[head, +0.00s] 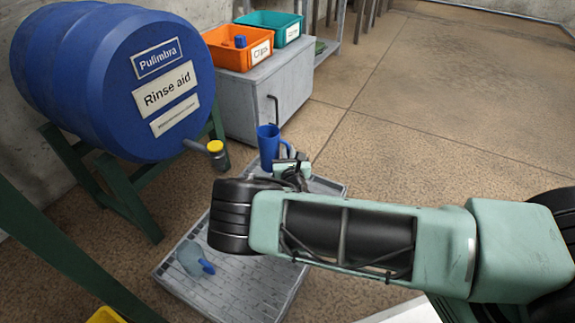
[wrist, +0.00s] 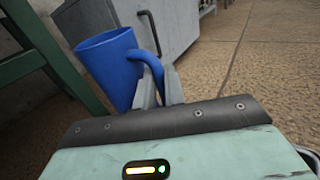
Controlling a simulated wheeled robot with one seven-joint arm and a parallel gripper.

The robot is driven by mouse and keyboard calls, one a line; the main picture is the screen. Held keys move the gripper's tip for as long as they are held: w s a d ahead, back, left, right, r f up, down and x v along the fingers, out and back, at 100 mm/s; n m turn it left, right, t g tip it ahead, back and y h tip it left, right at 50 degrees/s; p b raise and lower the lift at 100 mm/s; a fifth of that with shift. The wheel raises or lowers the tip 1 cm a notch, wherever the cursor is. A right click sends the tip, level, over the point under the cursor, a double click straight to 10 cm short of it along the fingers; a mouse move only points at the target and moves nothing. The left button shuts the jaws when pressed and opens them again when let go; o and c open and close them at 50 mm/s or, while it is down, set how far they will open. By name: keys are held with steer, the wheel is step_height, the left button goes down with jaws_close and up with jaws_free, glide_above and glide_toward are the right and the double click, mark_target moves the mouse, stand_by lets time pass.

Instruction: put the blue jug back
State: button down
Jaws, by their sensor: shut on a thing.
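The blue jug (head: 268,147) is upright in the head view, above the far end of the grey slatted tray (head: 245,285). My gripper (head: 291,155) is at its right side, partly hidden behind my own arm. In the wrist view the jug (wrist: 108,68) tilts with the camera, its open rim facing up. My gripper's fingers (wrist: 157,88) are shut on the jug's handle. The jug's base is hidden in both views, so I cannot tell whether it touches the tray.
A blue "Rinse aid" barrel (head: 110,75) with a yellow-topped tap (head: 216,152) stands on a green frame (head: 115,185) at left. A grey cabinet (head: 262,98) carries an orange bin (head: 238,50) and a teal bin (head: 268,27). A spray bottle (head: 194,260) lies on the tray. Open floor lies right.

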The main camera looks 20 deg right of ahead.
step_height(320, 180, down, 3)
steer(key=shift+f+b, duration=0.1)
steer(key=shift+b, duration=0.95)
steer(key=shift+f, duration=0.1)
steer(key=c, duration=1.9)
jaws_free()
steer(key=shift+f, duration=0.1)
steer(key=o, duration=0.4)
